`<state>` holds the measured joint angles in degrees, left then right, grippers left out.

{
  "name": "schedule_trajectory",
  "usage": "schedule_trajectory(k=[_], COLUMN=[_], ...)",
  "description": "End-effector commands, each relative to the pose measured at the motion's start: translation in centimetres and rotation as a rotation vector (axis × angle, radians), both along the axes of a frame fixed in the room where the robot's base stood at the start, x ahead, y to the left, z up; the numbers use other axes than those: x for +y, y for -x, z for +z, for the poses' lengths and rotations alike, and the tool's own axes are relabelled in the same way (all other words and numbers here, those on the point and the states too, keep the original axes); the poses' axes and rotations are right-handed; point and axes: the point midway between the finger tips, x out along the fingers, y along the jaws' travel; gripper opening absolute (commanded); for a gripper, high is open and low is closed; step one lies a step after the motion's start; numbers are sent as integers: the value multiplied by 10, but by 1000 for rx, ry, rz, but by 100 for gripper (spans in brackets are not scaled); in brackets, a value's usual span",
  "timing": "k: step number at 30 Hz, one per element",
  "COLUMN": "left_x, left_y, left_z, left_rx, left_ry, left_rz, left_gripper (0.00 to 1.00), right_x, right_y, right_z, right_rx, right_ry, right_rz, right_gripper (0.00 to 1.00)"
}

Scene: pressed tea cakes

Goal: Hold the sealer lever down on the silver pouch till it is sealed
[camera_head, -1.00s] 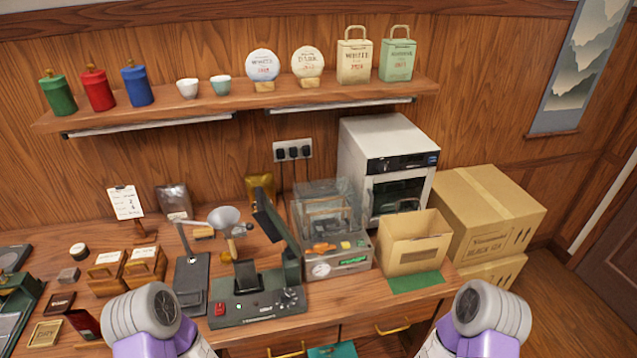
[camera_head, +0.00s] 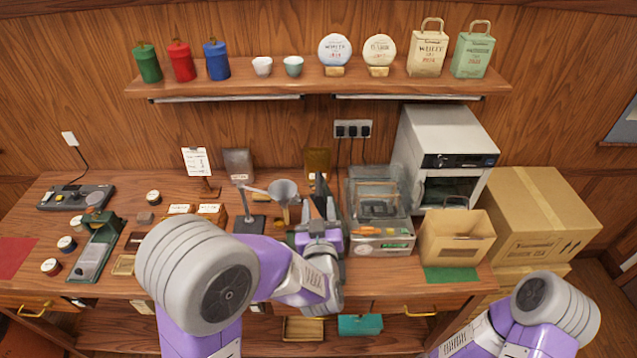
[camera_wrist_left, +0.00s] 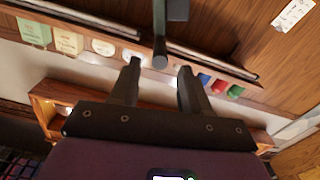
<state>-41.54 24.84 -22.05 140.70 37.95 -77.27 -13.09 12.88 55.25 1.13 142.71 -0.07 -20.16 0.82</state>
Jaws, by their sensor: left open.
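The sealer stands mid-table, mostly hidden behind my left arm in the head view; its dark raised lever (camera_head: 321,192) shows above my wrist. In the left wrist view the dark rod of the lever (camera_wrist_left: 160,35) hangs down with its rounded end just ahead of, or between, the fingertips. My left gripper (camera_wrist_left: 158,74) is open, its two fingers apart on either side of the rod's line; I cannot tell if they touch it. A silver pouch (camera_head: 238,163) stands at the back of the table. Whether any pouch lies in the sealer is hidden. My right gripper is out of view.
A funnel on a stand (camera_head: 283,192) is left of the sealer. A clear-lidded machine (camera_head: 383,235), an open paper bag (camera_head: 457,240) and a white oven (camera_head: 445,140) are to its right. A gold pouch (camera_head: 317,160) stands behind. The shelf (camera_head: 320,92) hangs above.

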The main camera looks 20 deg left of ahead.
Motion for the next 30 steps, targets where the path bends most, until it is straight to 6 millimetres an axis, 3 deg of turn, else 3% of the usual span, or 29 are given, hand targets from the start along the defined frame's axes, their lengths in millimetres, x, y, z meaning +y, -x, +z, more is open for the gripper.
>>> schedule_trajectory(k=[13, 25, 30], left_x=[17, 20, 20], left_y=[-60, -69, -69], left_z=[0, 0, 0], left_rx=[0, 1, 1], left_ry=[-1, 0, 0], left_rz=[1, -1, -1], left_gripper=[46, 46, 20], right_x=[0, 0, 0], right_y=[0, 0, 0], right_z=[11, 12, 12], right_rx=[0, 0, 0], right_ry=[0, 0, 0], right_rz=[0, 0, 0], right_gripper=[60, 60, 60])
